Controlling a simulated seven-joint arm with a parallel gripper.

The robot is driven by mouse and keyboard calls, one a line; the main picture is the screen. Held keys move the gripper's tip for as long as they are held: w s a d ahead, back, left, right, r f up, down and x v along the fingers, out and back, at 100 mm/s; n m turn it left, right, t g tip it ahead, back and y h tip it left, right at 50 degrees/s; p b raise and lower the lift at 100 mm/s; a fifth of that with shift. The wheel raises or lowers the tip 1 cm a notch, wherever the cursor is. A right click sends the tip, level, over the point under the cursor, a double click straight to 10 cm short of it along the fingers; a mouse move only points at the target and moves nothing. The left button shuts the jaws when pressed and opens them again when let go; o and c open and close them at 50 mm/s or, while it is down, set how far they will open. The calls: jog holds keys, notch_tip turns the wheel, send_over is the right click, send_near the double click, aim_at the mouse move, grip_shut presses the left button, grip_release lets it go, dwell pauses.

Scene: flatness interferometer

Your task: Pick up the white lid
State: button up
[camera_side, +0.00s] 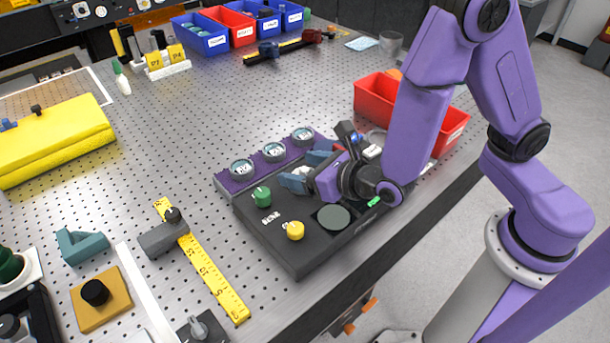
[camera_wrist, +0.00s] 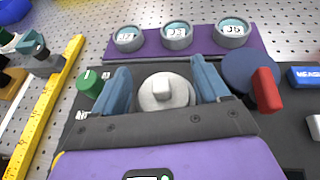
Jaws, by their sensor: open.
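In the side view my gripper (camera_side: 306,172) is low over the box (camera_side: 294,258), and the lid is mostly hidden by the fingers there.
A purple strip (camera_wrist: 207,45) with three round labelled gauges lies behind the lid. A green knob (camera_side: 261,196), a yellow knob (camera_side: 295,230) and a blue disc with a red handle (camera_wrist: 265,88) are close by. A red bin (camera_side: 375,98) stands behind my arm.

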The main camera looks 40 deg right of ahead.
jog(key=shift+x, duration=0.8)
jog(key=shift+c, duration=0.3)
jog(key=c, duration=1)
grip_shut()
jog(key=shift+s+f, duration=0.1)
jog(key=shift+f, duration=0.05)
jog(key=shift+d, duration=0.1)
